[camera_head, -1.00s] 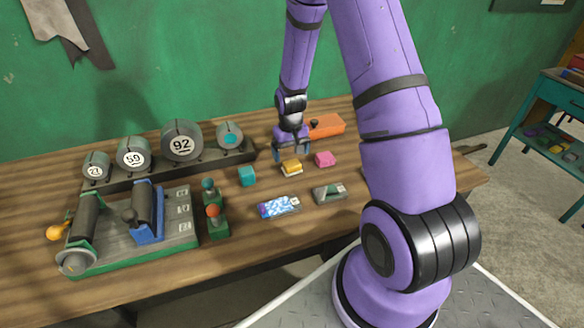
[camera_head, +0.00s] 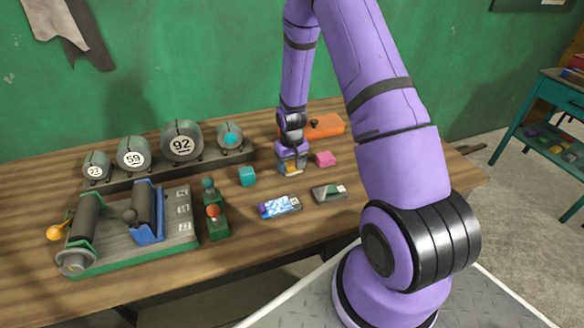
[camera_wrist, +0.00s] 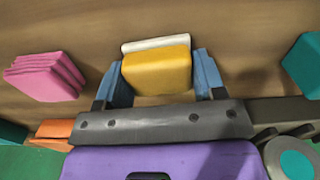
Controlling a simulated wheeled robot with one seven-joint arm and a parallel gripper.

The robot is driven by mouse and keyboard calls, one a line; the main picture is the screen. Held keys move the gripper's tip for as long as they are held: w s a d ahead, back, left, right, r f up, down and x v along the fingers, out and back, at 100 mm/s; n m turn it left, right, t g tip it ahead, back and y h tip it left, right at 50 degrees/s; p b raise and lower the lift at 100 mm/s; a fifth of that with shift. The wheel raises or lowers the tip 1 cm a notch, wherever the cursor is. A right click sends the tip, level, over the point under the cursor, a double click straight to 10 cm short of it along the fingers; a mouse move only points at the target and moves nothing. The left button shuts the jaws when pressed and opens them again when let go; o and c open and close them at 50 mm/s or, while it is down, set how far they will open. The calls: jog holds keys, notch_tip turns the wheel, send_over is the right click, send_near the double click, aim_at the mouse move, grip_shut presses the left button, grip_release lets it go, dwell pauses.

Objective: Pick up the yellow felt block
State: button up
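The yellow felt block (camera_wrist: 157,73) lies on the wooden table in the wrist view, with a white layer along its far edge. It shows partly in the head view (camera_head: 291,170), mostly hidden behind my gripper (camera_head: 292,160). The two blue fingers of my gripper (camera_wrist: 161,75) are spread in the wrist view, one on each side of the block. They look open around it; whether either finger touches it I cannot tell.
A pink block (camera_head: 325,159) sits close on the right and a teal block (camera_head: 247,176) on the left. An orange box (camera_head: 325,126) lies behind. A blue-white packet (camera_head: 280,206) and a grey-green item (camera_head: 329,193) lie in front. A roller device (camera_head: 130,230) stands left.

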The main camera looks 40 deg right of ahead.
aim_at(291, 163)
jog(key=c, duration=0.3)
jog(key=shift+c, duration=0.2)
jog(key=shift+r, duration=0.1)
jog(key=shift+r, duration=0.8)
notch_tip(291, 163, up, 2)
jog(key=shift+r, duration=0.1)
jog(key=s+a, duration=0.3)
jog(key=s, duration=0.1)
jog(key=s+a, duration=0.4)
jog(key=s+a+r, duration=0.1)
jog(key=s+a, duration=0.2)
jog(key=s, duration=0.1)
jog(key=shift+s+a, duration=0.15)
jog(key=shift+o, duration=0.5)
